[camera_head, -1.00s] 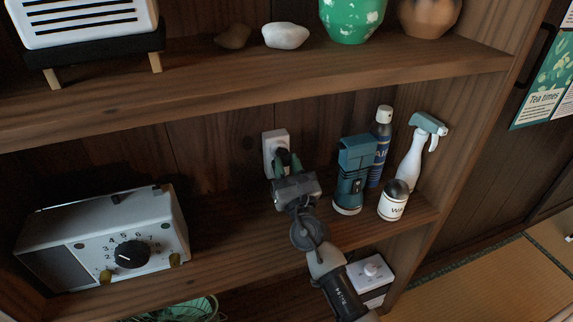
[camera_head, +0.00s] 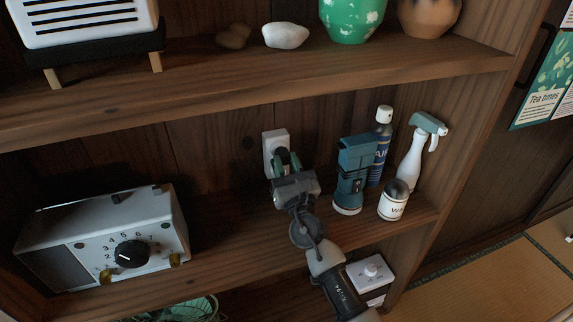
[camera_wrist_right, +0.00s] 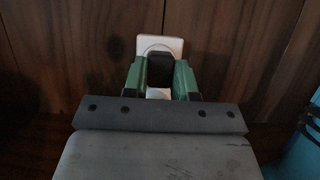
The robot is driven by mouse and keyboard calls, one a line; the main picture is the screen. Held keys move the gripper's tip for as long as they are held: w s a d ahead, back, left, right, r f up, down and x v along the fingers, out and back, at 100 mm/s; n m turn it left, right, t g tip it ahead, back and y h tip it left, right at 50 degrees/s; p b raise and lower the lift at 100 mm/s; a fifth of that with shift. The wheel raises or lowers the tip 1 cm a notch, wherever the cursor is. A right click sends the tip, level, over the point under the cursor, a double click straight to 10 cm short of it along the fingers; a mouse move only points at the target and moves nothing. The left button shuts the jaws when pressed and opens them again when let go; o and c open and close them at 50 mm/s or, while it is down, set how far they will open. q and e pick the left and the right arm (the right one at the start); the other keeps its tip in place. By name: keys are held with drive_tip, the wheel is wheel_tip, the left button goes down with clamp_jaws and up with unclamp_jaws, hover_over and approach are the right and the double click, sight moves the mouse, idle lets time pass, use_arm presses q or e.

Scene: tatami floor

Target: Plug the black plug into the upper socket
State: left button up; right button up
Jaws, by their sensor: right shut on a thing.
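A white wall outlet plate (camera_head: 271,146) is on the back wall of the middle shelf. It also shows in the right wrist view (camera_wrist_right: 174,43), where a curved socket rim is visible just above the plug. My right gripper (camera_head: 286,160) is in front of the plate. Its green fingers (camera_wrist_right: 160,78) are shut on the black plug (camera_wrist_right: 160,65), which faces the plate. In the head view the fingers mostly hide the plug. I cannot tell whether the plug touches the socket or how deep it sits. My left gripper is not in view.
A white radio (camera_head: 105,240) is at left. The shelf board between radio and gripper is clear.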

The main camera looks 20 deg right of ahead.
drive_tip(key=shift+w, duration=0.1)
drive_tip(key=o, duration=1)
drive_tip(key=shift+w, duration=0.1)
drive_tip(key=shift+c, duration=0.2)
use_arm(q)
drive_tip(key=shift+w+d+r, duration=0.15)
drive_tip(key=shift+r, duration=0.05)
use_arm(e)
drive_tip(key=v, duration=0.6)
drive_tip(key=shift+s+f, duration=0.15)
drive_tip(key=shift+s, duration=0.15)
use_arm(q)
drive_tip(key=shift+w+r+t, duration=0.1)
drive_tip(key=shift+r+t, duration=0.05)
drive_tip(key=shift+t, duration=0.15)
use_arm(e)
drive_tip(key=shift+s+f, duration=0.15)
drive_tip(key=shift+s, duration=0.3)
